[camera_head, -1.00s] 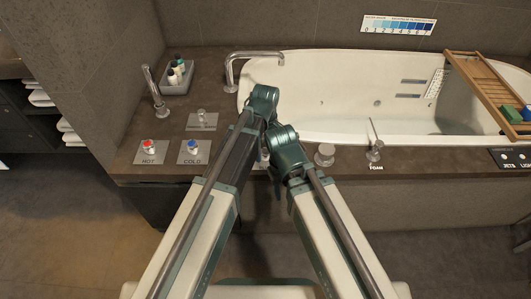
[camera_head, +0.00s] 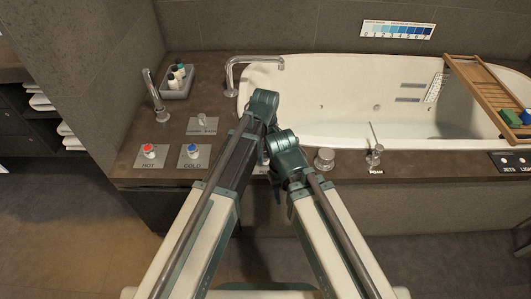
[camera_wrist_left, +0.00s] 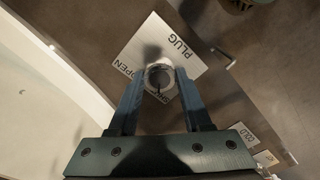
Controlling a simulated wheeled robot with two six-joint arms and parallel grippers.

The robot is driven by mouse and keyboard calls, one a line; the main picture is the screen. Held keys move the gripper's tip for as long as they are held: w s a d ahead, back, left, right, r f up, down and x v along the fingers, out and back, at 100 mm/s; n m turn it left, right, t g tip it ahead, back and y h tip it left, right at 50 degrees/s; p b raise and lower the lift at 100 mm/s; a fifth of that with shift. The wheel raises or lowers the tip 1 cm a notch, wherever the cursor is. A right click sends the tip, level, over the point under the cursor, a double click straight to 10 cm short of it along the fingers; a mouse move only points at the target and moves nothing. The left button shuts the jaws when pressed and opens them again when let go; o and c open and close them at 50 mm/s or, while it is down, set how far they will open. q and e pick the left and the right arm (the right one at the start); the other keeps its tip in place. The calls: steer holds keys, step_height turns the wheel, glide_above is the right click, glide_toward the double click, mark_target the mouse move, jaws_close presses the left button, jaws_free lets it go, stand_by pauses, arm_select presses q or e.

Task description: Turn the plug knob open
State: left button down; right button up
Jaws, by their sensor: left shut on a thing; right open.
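The plug knob (camera_wrist_left: 160,78) is a round metal knob with a small pointer, on a light plate (camera_wrist_left: 150,47) lettered PLUG and OPEN, in the left wrist view. My left gripper (camera_wrist_left: 160,80) is shut on the knob, one finger on each side. In the head view the plate's edge (camera_head: 261,170) shows in part, and my arms cover most of the knob. My left gripper (camera_head: 262,125) is mostly hidden behind its own arm there. My right gripper (camera_head: 278,188) is low at the counter's front, apart from the knob; it is open, its fingers barely visible.
The hot (camera_head: 149,152) and cold (camera_head: 193,151) knobs sit left of the arms on the counter. A round metal knob (camera_head: 324,158) and a foam lever (camera_head: 374,157) stand to the right. The bathtub (camera_head: 330,125) lies behind, with a tall spout (camera_head: 252,62) at its left end.

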arm_select(q)
steer(key=m, duration=0.7)
steer(key=shift+m, duration=0.3)
steer(key=m, duration=0.4)
steer(key=shift+m, duration=2)
steer(key=shift+c, duration=1.7)
jaws_free()
